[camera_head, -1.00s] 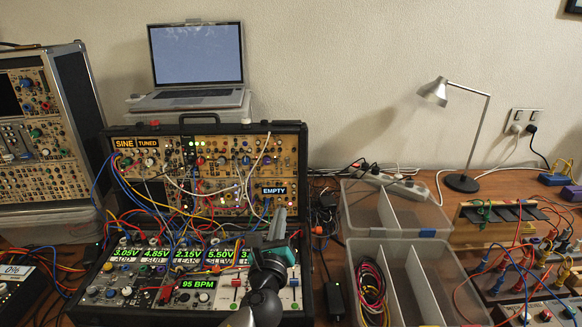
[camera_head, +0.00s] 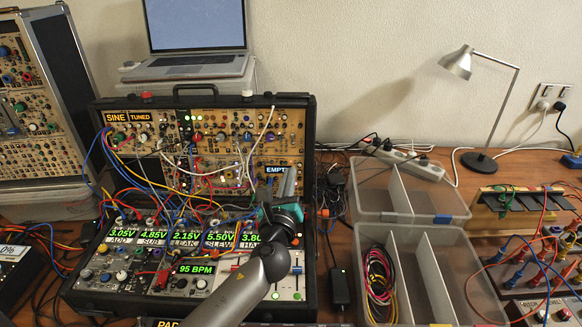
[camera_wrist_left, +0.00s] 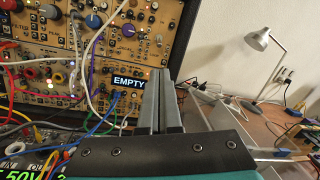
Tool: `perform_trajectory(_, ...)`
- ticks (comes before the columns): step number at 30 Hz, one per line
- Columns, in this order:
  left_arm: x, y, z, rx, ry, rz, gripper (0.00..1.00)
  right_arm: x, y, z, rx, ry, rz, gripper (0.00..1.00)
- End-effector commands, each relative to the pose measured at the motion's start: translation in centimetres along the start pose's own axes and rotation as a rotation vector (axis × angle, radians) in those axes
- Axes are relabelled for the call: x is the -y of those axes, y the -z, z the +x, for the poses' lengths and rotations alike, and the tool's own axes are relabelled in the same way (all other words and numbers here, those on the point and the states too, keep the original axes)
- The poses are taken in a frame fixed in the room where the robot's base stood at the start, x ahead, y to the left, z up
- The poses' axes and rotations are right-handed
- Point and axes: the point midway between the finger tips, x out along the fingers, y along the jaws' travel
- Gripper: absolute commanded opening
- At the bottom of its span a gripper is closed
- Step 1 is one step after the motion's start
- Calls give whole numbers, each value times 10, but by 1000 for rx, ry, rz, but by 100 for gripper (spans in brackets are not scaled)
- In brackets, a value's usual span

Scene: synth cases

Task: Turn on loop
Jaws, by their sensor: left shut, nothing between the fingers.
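The modular synth case (camera_head: 310,130) stands open on the table, with an upper panel of modules and a lower panel with sliders. A small display reading EMPTY (camera_head: 274,170) is at the lower right of the upper panel; it also shows in the left wrist view (camera_wrist_left: 129,82). My left gripper (camera_head: 288,178) is shut and empty in front of that display's right end, hiding its last letter. In the left wrist view the closed fingertips (camera_wrist_left: 161,76) appear just right of the display. Contact with the panel cannot be told. My right gripper is not in view.
Patch cables (camera_head: 175,185) hang across the panels, left of my gripper. A laptop (camera_head: 197,35) stands behind the case. Clear bins (camera_head: 372,205), a desk lamp (camera_head: 480,160) and a power strip (camera_head: 405,160) are to the right.

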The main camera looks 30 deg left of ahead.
Motion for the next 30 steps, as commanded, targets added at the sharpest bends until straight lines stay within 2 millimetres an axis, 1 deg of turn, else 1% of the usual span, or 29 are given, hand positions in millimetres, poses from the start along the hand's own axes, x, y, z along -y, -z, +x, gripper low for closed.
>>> perform_trajectory(9,0,-1,51,3,0,0,0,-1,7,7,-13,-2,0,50)
perform_trajectory(15,0,0,76,3,0,0,0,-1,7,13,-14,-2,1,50)
perform_trajectory(21,0,0,89,1,0,-1,0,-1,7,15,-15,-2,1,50)
perform_trajectory(30,0,-1,91,1,0,-1,0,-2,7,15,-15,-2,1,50)
